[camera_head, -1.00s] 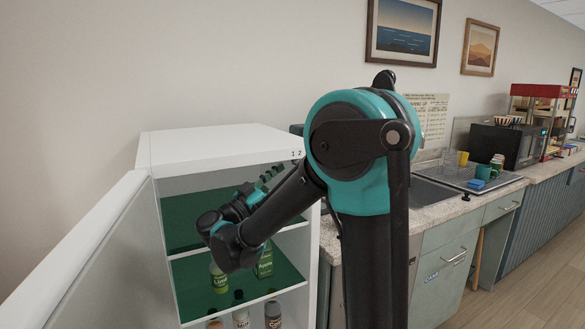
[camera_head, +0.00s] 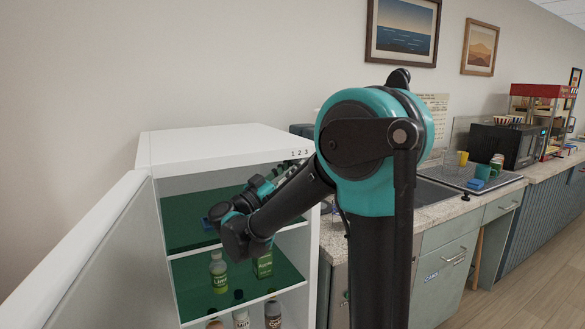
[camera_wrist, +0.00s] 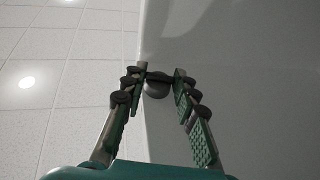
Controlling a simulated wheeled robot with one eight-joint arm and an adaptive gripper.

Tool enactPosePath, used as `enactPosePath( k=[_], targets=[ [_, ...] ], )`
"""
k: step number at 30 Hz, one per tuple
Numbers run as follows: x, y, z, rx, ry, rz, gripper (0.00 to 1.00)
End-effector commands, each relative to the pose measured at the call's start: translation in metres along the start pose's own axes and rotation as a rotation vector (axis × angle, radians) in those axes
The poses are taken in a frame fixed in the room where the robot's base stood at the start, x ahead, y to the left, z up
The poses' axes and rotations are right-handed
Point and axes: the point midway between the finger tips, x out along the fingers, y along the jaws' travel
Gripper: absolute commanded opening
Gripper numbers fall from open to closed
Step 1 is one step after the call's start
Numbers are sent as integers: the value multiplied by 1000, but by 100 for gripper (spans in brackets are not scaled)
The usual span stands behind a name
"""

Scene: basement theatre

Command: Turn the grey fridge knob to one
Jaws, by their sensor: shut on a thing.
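The white fridge (camera_head: 190,146) stands open on the left in the head view, with the numbers 1, 2 and 3 (camera_head: 300,153) on its front top edge. The grey knob (camera_wrist: 157,89) is in the wrist view, on a pale surface between my fingers. My gripper (camera_wrist: 160,75) is shut on it, with a finger on either side. I cannot tell which number the knob points to.
The fridge door (camera_head: 90,255) stands open at the left. The counter (camera_head: 345,235) with a sink is at the right.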

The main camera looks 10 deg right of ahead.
Motion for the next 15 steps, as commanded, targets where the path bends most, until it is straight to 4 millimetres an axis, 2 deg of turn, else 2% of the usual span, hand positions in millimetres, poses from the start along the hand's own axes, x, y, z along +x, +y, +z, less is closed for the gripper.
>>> enactPosePath(
  k=[5, 15],
  targets=[
    [0, -1, 0, -6, 0, 14, 0],
    [1, -5, 0, -89, 2, 214, 0]
  ],
)
